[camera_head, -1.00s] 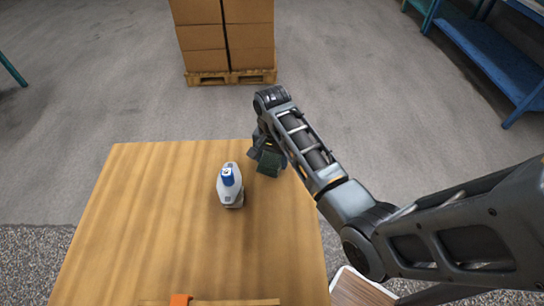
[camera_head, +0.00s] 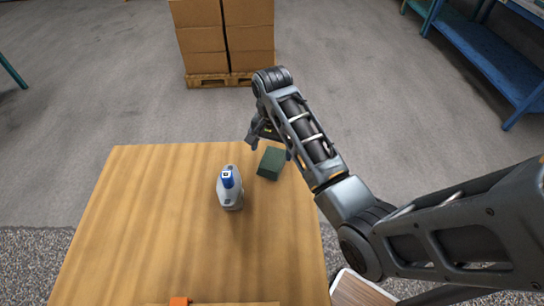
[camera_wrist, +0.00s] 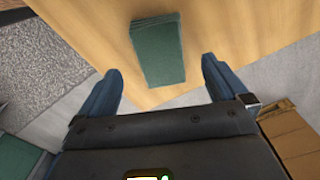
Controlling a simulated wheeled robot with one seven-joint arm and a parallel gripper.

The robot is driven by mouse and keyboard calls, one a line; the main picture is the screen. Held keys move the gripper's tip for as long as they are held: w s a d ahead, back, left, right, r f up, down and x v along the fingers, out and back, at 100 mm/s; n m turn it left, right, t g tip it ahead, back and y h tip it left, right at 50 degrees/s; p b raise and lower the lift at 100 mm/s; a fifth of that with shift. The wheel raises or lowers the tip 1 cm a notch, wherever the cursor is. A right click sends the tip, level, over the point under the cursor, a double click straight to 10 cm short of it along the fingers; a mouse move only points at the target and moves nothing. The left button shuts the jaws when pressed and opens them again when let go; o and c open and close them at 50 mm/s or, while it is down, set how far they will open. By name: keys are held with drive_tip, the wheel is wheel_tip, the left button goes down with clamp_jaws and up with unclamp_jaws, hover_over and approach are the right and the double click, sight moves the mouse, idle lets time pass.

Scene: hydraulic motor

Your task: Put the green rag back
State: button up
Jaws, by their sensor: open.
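The green rag (camera_head: 271,163) is a folded dark green block lying on the wooden table near its far right corner. In the wrist view the rag (camera_wrist: 159,50) lies on the table top near the table edge, in line with the gap between my fingers and apart from them. My gripper (camera_head: 255,135) is at the far edge of the table, just behind the rag. In the wrist view my gripper (camera_wrist: 160,80) is open and empty, one blue-grey finger on each side. My arm hides part of the gripper in the head view.
An orange item (camera_head: 179,300) is at the near edge. Stacked boxes (camera_head: 223,40) stand on a pallet behind. A blue shelf (camera_head: 490,60) is at right.

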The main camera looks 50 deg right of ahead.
sight(272, 160)
wheel_tip(272, 160, up, 6)
drive_tip(key=p, duration=0.1)
drive_tip(key=shift+r, duration=0.25)
drive_tip(key=shift+f, duration=0.1)
